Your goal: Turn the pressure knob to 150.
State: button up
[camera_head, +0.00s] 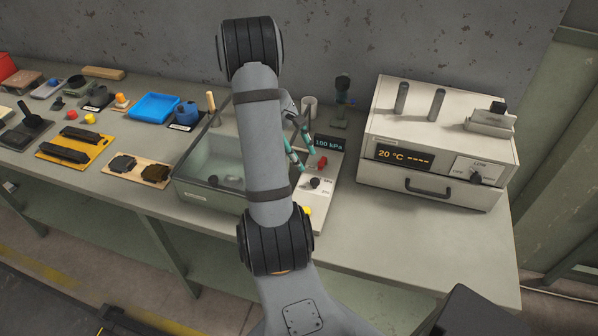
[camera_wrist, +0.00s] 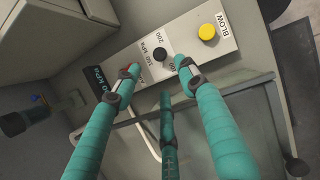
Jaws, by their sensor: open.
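The black pressure knob (camera_head: 315,183) is on the light control panel (camera_head: 316,208) right of the glass-walled tank. In the wrist view the knob (camera_wrist: 160,54) shows just beyond my fingertips, with printed marks 200 and 150 kPa around it and another partly hidden. Its pointer direction is too small to tell. The dark display (camera_head: 328,143) seems to read 100 kPa; in the wrist view the display (camera_wrist: 100,80) is partly covered. My gripper (camera_head: 297,152) has teal fingers and is open above the panel. In the wrist view its fingers (camera_wrist: 158,68) are apart, with nothing between them.
A red button (camera_head: 322,161) is near the display, and a yellow BLOW button (camera_wrist: 207,32) lies beyond the knob. The glass-walled tank (camera_head: 193,187) stands to the left. A white oven-like box (camera_head: 440,145) stands to the right, with bare bench between it and the panel.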

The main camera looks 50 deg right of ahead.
aim_at(314, 181)
jog(key=x, duration=1)
jog(key=c, duration=0.3)
jog(key=c, duration=0.8)
grip_shut()
